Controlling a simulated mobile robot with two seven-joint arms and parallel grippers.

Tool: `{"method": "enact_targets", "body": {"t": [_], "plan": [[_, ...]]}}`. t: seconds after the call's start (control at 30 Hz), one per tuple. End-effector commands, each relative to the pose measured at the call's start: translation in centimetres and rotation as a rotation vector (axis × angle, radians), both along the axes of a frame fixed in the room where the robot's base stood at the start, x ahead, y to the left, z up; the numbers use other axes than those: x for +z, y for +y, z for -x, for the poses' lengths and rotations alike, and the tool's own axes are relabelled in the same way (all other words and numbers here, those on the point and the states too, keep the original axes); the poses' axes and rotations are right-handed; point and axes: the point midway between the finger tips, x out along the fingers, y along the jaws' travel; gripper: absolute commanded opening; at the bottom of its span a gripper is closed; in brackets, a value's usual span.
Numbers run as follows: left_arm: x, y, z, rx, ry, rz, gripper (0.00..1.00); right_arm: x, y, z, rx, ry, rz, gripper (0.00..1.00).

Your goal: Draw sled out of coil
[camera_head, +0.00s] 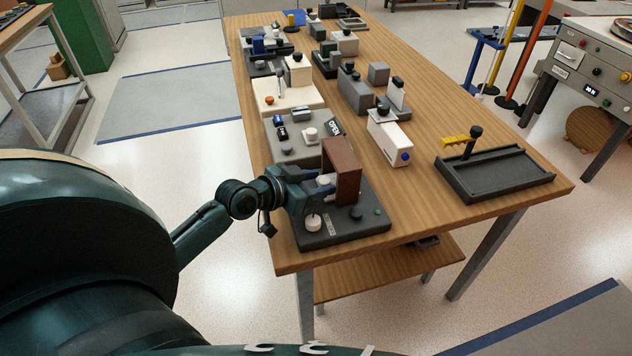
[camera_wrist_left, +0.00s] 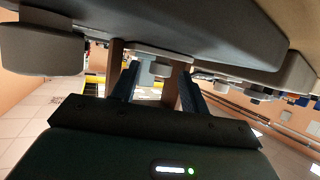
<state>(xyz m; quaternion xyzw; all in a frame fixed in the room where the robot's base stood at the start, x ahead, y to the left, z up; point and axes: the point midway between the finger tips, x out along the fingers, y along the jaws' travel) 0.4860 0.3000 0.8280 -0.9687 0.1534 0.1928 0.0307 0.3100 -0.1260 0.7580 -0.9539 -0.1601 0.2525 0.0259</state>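The coil (camera_head: 347,165) looks to be the brown, upright, arch-like frame on a dark base plate (camera_head: 362,232) at the near end of the table. My left gripper (camera_head: 322,184) is at the coil's left side, with its fingers reaching towards the opening. In the left wrist view its two blue fingers (camera_wrist_left: 160,86) stand apart, on either side of a small light grey piece (camera_wrist_left: 154,68), perhaps the sled's end. Brown uprights (camera_wrist_left: 116,62) of the coil show beside it. I see no clear grip on the piece. Most of the sled is hidden. My right gripper is not in view.
A white knob (camera_head: 313,223) and a dark knob (camera_head: 356,213) stand on the base plate. A grey fixture with an OPEN label (camera_head: 298,146) is just behind. A white box (camera_head: 389,137) and a dark tray (camera_head: 494,178) stand to the right. Bare wood lies between them.

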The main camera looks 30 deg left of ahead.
Motion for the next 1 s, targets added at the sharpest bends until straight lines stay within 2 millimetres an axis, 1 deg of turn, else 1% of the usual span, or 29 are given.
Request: {"method": "enact_targets", "body": {"t": [0.03, 0.07, 0.53, 1.0], "plan": [[0.01, 0.01, 0.02, 0.0, 0.0, 0.0, 0.4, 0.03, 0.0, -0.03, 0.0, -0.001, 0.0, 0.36], [0.01, 0.01, 0.02, 0.0, 0.0, 0.0, 0.38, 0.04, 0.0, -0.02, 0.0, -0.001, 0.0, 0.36], [0.02, 0.02, 0.03, 0.0, 0.0, 0.0, 0.0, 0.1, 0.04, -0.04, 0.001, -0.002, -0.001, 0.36], [0.09, 0.07, 0.04, 0.0, 0.001, -0.001, 0.0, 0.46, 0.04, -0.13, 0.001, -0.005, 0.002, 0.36]]}}
